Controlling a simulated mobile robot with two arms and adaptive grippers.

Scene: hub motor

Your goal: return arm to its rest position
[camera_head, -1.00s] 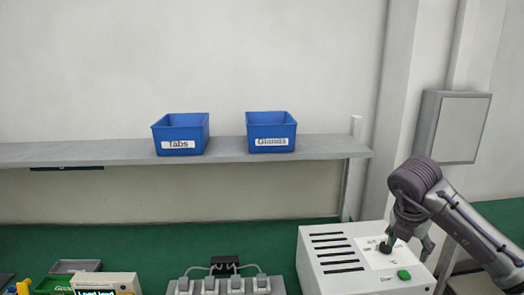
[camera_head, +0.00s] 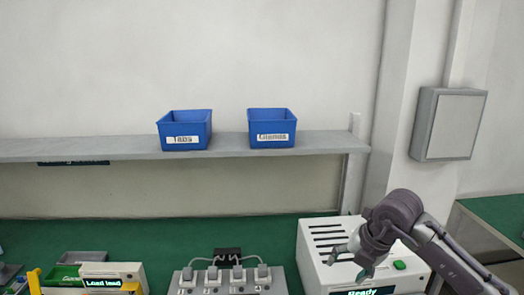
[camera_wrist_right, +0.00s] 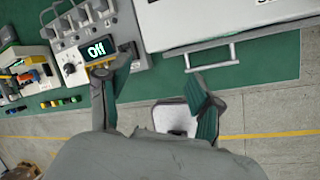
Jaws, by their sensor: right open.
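My right gripper (camera_head: 350,264) is open and empty, in front of and above the white machine (camera_head: 315,262) at the right of the head view. Its arm comes in from the lower right. The machine has black slots, a green button (camera_head: 399,265) and a display reading "Ready" (camera_head: 364,292). My arm hides part of its top, including the black knob. In the right wrist view the two fingers of the gripper (camera_wrist_right: 150,85) stand wide apart with nothing between them. My left gripper is not in view.
A shelf (camera_head: 235,147) holds a blue "Tabs" bin (camera_head: 185,125) and a blue "Glands" bin (camera_head: 272,123). A grey switch unit (camera_head: 228,283) and a "Load lead" device (camera_head: 112,272) stand on the green bench (camera_head: 150,235). A grey wall box (camera_head: 449,125) hangs at right.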

